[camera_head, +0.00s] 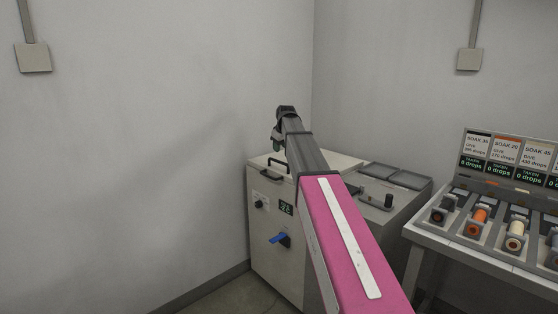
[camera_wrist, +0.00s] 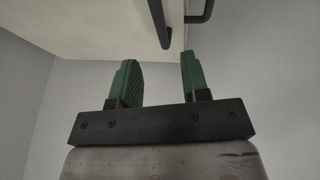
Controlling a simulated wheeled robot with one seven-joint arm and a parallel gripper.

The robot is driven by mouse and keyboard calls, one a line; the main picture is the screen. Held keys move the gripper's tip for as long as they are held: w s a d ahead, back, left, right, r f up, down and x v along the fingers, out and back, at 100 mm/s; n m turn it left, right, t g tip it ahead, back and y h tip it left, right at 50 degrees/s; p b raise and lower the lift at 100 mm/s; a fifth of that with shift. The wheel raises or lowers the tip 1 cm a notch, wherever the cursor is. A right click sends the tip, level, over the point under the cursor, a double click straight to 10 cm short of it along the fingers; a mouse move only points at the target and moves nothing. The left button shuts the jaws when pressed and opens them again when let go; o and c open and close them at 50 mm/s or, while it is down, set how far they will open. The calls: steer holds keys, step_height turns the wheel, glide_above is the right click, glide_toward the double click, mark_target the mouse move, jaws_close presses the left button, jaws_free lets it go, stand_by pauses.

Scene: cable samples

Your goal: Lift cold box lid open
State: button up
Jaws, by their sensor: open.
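The cold box (camera_head: 268,228) is a pale cabinet standing by the wall corner, with a green display, a black knob and a blue lever on its front. Its lid (camera_head: 345,162) lies flat and looks shut. A black bar handle (camera_head: 271,172) is at the lid's front left edge; a dark bar also shows at the top of the wrist view (camera_wrist: 159,22). My gripper (camera_wrist: 158,68) is open, its two green fingers apart with nothing between them. In the head view my gripper (camera_head: 279,143) is just above the handle; my arm hides part of the box.
A bench (camera_head: 480,245) with several colored spools and a sign board (camera_head: 510,160) is at the right. Bare wall (camera_head: 150,130) and free space are at the left.

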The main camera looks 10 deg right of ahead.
mark_target(278, 161)
steer(key=x, duration=0.8)
steer(key=shift+w+f, duration=0.1)
steer(key=shift+f, duration=0.15)
jaws_close()
